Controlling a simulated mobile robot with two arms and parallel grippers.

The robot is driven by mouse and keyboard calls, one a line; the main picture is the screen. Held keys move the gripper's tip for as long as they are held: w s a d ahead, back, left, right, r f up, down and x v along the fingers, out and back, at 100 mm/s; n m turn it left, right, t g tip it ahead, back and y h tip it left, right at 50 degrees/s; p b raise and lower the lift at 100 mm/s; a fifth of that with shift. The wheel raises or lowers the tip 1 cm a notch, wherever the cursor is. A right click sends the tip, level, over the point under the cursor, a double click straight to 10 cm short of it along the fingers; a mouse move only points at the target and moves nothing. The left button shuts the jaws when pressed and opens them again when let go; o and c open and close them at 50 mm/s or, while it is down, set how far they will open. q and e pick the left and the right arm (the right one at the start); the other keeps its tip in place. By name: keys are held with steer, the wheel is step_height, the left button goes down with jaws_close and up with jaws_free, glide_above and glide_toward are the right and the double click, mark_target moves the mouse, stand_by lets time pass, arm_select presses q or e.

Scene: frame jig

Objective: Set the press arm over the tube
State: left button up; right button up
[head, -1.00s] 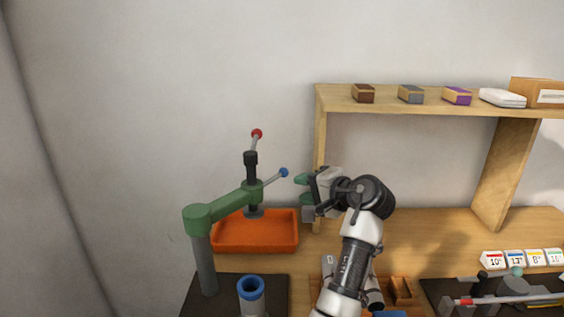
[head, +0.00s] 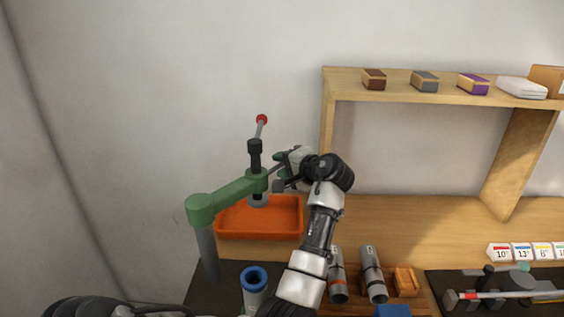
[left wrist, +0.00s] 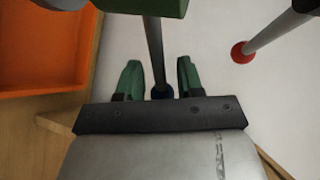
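The green press arm (head: 232,192) extends from a grey post (head: 208,255) to the right, its black and grey press column (head: 256,162) above an orange tray. The tube (head: 255,287) with a blue rim stands upright in front, apart from the column. My left gripper (head: 279,171) is at the arm's side handle. A red-knobbed lever (head: 261,128) rises from the column. My right gripper is not in view.
The orange tray (head: 285,217) is below the press head. Grey cylinders (head: 372,275) lie in a wooden holder right of my forearm. A wooden shelf (head: 430,92) with small boxes stands at the back right. A wall is behind.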

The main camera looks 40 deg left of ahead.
arm_select(q)
steer(key=shift+a+f, duration=0.1)
steer(key=shift+a, duration=0.2)
steer(key=c, duration=0.7)
steer(key=shift+s, duration=0.1)
